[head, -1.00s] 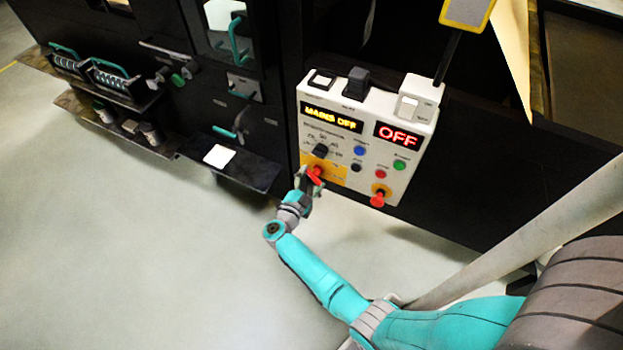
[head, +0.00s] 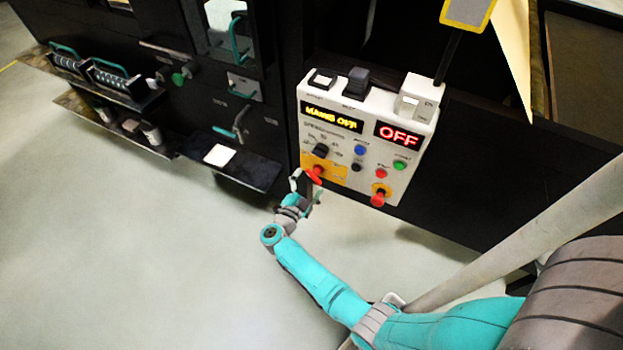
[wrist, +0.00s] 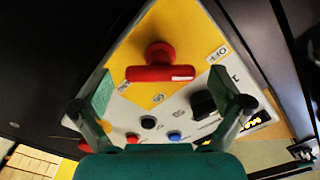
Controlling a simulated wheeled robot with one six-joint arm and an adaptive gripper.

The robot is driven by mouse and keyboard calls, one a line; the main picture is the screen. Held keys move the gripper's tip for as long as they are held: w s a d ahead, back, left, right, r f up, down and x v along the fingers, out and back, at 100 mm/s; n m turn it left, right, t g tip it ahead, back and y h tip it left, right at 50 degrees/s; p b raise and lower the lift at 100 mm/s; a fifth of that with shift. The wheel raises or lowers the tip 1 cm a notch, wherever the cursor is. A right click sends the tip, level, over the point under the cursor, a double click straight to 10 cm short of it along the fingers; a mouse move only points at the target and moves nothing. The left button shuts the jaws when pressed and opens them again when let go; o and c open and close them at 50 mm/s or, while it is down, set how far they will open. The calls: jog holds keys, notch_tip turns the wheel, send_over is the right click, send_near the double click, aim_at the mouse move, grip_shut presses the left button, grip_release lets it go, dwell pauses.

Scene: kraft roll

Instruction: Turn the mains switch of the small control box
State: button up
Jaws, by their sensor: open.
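The small control box (head: 345,118) is a light grey panel on the dark machine front. Its yellow display reads "MAINS OFF" and its red display (head: 398,135) reads "OFF". The mains switch (head: 315,174) is a red handle on a yellow plate at the box's lower left. In the wrist view the red handle (wrist: 160,73) lies crosswise, between and beyond the fingers. My gripper (head: 307,187) is open just in front of the switch; in the wrist view its two green pads (wrist: 165,92) stand either side of the handle, apart from it.
A second red knob (head: 378,198) on yellow sits at the box's lower right. A black selector (head: 320,150) is just above the switch, with several coloured buttons to its right. Dark shelves (head: 235,170) stand to the left. The floor in front is clear.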

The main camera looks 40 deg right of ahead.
jog(key=v, duration=1)
jog(key=shift+a, duration=0.25)
jog(key=shift+s, duration=0.2)
jog(key=s+a+r+n+t+y, duration=0.3)
jog(key=s+r+n, duration=0.4)
jog(key=s, duration=0.5)
jog(key=s+a+r+n+t+y, duration=0.2)
jog(key=s+a+r+n+y, duration=0.2)
jog(key=s+r+n+y, duration=0.3)
jog(key=s+a+r+n+t+y, duration=0.3)
jog(key=s+r+n+y, duration=0.4)
jog(key=s, duration=0.9)
jog(key=shift+s+a+r+n+t, duration=0.35)
jog(key=shift+a+r+n, duration=0.2)
jog(key=shift+a+n, duration=0.3)
